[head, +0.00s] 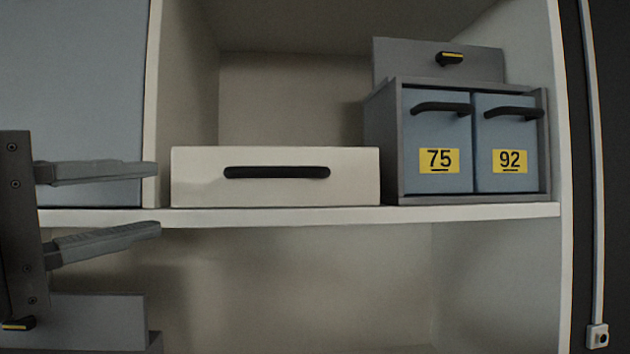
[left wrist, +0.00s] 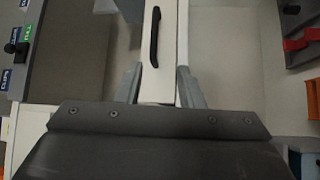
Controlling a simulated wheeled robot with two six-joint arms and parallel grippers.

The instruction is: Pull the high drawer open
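A white drawer (head: 275,190) with a long black handle (head: 277,172) sits on the shelf in the head view; its front looks closed. My left gripper (head: 157,199) is open and empty, with one finger above the other, left of the white drawer's handle. In the left wrist view the open gripper (left wrist: 160,68) points toward the white drawer (left wrist: 168,60), and the black handle (left wrist: 155,37) appears ahead between the fingertips, not touched. My right gripper is in neither view.
The shelf board (head: 300,217) runs under the drawer. To its right stands a grey cabinet (head: 383,140) with blue drawers marked 75 (head: 438,180) and 92 (head: 510,180), a grey box (head: 410,60) behind on top. A blue-grey panel (head: 80,80) is at left. Below the shelf is open space.

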